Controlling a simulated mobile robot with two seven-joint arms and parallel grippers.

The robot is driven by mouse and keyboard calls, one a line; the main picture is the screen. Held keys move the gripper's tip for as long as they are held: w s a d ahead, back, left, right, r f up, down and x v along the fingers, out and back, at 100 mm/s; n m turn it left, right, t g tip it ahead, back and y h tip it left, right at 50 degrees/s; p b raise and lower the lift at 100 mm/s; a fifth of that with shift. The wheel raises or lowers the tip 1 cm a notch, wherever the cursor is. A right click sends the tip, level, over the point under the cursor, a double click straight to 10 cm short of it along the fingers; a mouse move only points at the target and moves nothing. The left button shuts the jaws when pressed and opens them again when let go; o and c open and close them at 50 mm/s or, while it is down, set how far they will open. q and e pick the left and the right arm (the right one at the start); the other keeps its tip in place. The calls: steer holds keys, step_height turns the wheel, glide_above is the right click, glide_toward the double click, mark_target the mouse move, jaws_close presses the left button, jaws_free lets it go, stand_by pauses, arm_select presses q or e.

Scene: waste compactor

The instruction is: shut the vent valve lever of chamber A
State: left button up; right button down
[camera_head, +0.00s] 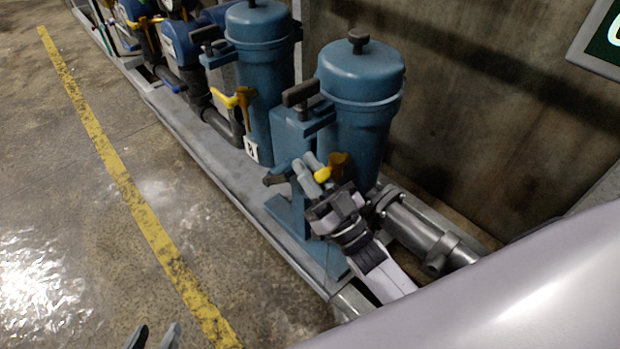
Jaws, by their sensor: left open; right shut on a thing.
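Two blue canister-like chambers stand side by side, the nearer chamber (362,85) and the farther chamber (258,60). A yellow lever (333,167) sits low on the front of the nearer chamber. My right gripper (312,171) reaches it from the lower right and is shut, apparently on this lever, whose lower part the fingers hide. A second yellow lever (238,97) is on the farther chamber, with nothing touching it. I cannot tell from a letter which chamber is A. My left gripper (153,338) shows only its open fingertips at the bottom edge, over the floor, empty.
A black T-handle (301,92) tops the blue post by the nearer chamber. A small white tag (251,149) hangs left of it. A metal pipe (425,228) runs right. The wall (470,120) is behind. The floor (60,190) left of the yellow line is clear.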

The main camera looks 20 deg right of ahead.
stand_by(0.3)
steer(key=c, duration=1.2)
jaws_free()
steer(key=shift+v, duration=3.65)
